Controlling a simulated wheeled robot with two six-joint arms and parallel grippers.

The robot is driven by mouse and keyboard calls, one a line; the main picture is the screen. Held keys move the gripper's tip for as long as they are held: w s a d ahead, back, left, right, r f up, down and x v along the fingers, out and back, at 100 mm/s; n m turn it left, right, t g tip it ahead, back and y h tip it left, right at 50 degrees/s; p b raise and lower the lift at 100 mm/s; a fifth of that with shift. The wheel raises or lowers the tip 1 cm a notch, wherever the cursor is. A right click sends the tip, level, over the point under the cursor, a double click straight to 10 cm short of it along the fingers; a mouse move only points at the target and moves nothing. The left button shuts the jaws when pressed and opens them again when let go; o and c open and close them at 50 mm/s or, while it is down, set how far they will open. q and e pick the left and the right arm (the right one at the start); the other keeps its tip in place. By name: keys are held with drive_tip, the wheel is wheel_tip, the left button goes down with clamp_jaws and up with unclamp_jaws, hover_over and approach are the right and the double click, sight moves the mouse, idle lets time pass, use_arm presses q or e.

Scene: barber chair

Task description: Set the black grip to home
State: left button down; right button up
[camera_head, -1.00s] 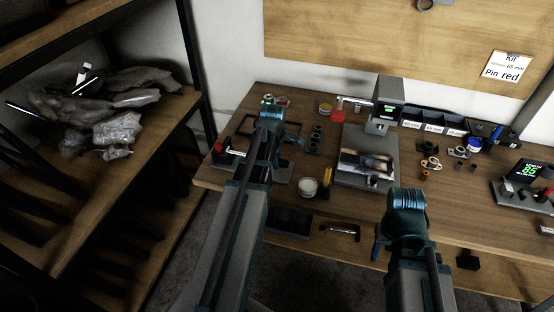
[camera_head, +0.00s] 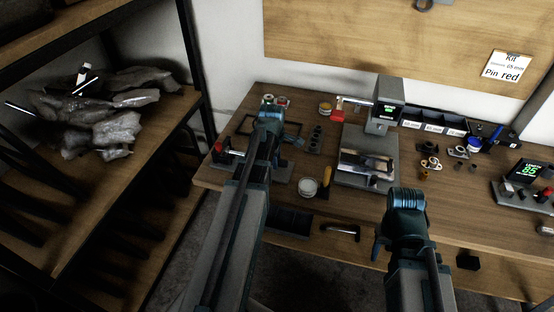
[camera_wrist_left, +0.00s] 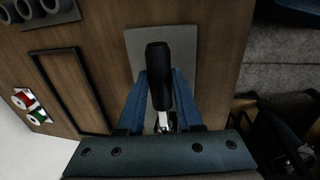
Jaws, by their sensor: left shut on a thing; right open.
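The black grip (camera_wrist_left: 158,75) stands out over a grey base plate (camera_wrist_left: 190,50) in the left wrist view, with a short bright metal shaft at its lower end. My left gripper (camera_wrist_left: 159,95) has its two blue fingers on either side of the grip and is shut on it. In the head view my left arm hides the grip, and part of the grey plate (camera_head: 282,175) shows beside it. My right gripper (camera_head: 382,246) is open and empty, in front of the bench's front edge.
A press-like device (camera_head: 390,92) with a small screen stands behind a grey plate at mid-bench. Small parts and labelled bins (camera_head: 434,125) lie right. A shelf (camera_head: 150,150) flanks the left.

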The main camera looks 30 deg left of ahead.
use_arm(q)
drive_tip(key=a, duration=0.2)
drive_tip(key=s+a, duration=0.1)
drive_tip(key=a, duration=0.1)
drive_tip(key=shift+a, duration=0.1)
drive_tip(key=c, duration=0.5)
unclamp_jaws()
drive_tip(key=shift+c, duration=0.2)
drive_tip(key=shift+r, duration=0.1)
wheel_tip(320, 180, up, 13)
drive_tip(key=s+p, duration=0.2)
drive_tip(key=p, duration=1.1)
drive_tip(key=shift+s+d+r, duration=0.15)
drive_tip(key=shift+s+d, duration=0.15)
drive_tip(key=shift+d, duration=0.05)
drive_tip(key=shift+d, duration=0.1)
